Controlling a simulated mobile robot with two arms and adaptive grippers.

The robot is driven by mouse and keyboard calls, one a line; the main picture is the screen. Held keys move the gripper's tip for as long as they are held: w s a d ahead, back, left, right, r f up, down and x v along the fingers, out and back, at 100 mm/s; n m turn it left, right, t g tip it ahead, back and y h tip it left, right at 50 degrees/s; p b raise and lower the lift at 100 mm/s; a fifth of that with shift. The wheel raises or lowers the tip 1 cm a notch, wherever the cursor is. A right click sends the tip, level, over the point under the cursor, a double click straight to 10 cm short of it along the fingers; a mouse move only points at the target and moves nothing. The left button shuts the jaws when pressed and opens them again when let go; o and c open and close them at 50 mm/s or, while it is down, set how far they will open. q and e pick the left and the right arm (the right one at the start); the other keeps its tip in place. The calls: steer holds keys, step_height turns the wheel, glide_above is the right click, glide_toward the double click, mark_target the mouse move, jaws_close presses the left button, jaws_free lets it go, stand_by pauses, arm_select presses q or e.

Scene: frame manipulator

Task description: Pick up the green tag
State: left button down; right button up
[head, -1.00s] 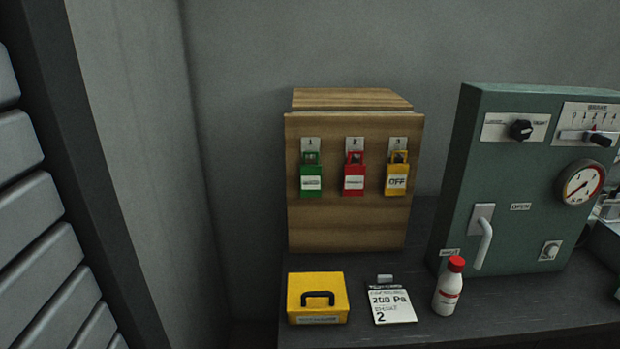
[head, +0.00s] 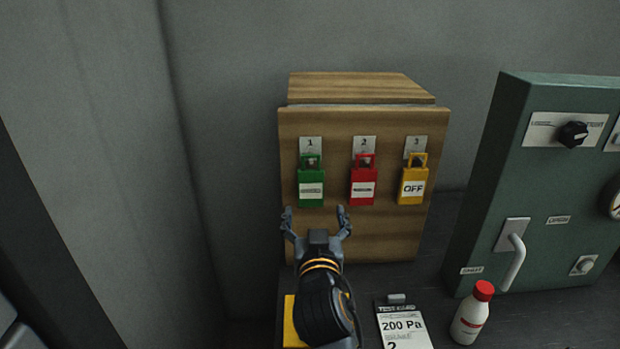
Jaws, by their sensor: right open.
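The green tag (head: 311,189) hangs under number 1 on the front of a wooden box (head: 398,237), at the left of a row of three. A red tag (head: 363,187) hangs under number 2 and a yellow tag (head: 412,187) marked OFF under number 3. My right gripper (head: 315,211) is in front of the box, just below the green tag in the picture. Its two fingers are spread and nothing is between them. I cannot tell how far it is from the tag. My left gripper is not in view.
A yellow case (head: 291,322) on the dark table is mostly hidden behind my right arm. A green panel (head: 540,190) with a handle and knob stands at the right.

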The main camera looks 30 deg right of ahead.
mark_target(311, 182)
steer(key=x, duration=0.2)
steer(key=p+x, duration=0.1)
steer(key=x, duration=0.1)
steer(key=p+x, duration=0.1)
steer(key=x, duration=0.1)
steer(key=shift+w+d+r, duration=0.2)
steer(key=shift+r, duration=0.05)
steer(key=shift+w+d+f, duration=0.1)
steer(key=shift+w+d, duration=0.1)
steer(key=shift+w, duration=0.1)
steer(key=shift+w+d+r+p, duration=0.2)
steer(key=shift+w+d+p, duration=0.05)
steer(key=shift+w+p, duration=0.35)
steer(key=shift+w+d+r+p, duration=0.2)
steer(key=shift+w+d+p, duration=0.05)
steer(key=shift+w+p, duration=0.3)
steer(key=shift+x, duration=1.15)
steer(key=shift+w+d+f+p, duration=0.15)
steer(key=shift+w+f+p, duration=0.1)
steer(key=shift+f+p, duration=0.05)
steer(key=shift+s, duration=0.1)
steer(key=c, duration=0.5)
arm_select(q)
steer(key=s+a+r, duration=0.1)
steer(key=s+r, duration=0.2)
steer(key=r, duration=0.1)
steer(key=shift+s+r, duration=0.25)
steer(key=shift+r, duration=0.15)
arm_select(e)
steer(key=c, duration=0.6)
